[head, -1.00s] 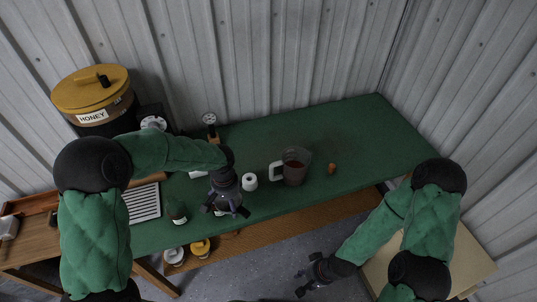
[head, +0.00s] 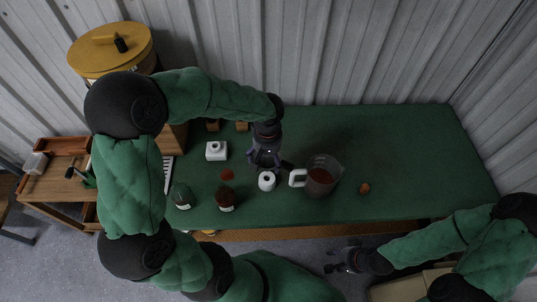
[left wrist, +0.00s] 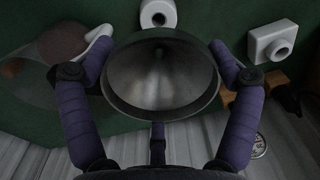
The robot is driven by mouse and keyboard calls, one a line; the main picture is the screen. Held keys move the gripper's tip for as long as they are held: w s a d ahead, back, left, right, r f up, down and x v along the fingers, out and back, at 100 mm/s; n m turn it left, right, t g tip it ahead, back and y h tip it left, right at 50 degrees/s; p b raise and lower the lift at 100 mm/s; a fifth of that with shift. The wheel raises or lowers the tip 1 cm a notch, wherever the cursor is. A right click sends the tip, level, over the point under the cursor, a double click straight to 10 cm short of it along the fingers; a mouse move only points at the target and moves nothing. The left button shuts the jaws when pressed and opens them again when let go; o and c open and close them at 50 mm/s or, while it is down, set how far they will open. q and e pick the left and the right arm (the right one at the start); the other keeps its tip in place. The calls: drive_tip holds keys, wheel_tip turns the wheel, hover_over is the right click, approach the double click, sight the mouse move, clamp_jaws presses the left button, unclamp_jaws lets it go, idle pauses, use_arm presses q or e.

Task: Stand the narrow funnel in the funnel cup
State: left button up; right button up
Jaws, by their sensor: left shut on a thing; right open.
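My left gripper (head: 266,158) is shut on a grey metal funnel, held by its wide bowl above the table. In the left wrist view the funnel (left wrist: 160,78) shows its open mouth between the purple fingers; its spout end is hidden. A round white cup (head: 267,181) with a dark hole stands just in front of the gripper, apart from the funnel as far as I can tell; it also shows in the left wrist view (left wrist: 158,13). A square white holder (head: 216,150) with a round opening stands further left. My right gripper (head: 345,262) is open and empty, off the table's front edge.
A clear pitcher (head: 320,180) with red-brown liquid stands right of the cup, its handle close to it. A dark red jar (head: 226,200) and a green bottle (head: 181,196) stand front left. A small brown cork (head: 364,188) lies right. The table's right end is clear.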

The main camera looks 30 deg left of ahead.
use_arm(q)
drive_tip(key=shift+f+b, duration=1.5)
drive_tip(key=shift+f, duration=0.9)
drive_tip(key=shift+f+b, duration=0.35)
drive_tip(key=shift+b, duration=0.2)
drive_tip(key=shift+f+b, duration=1.55)
drive_tip(key=shift+f, duration=0.25)
idle(0.5)
drive_tip(key=o, duration=1.1)
drive_tip(key=shift+o, duration=0.2)
drive_tip(key=shift+r+p, duration=2.25)
drive_tip(key=shift+r, duration=0.8)
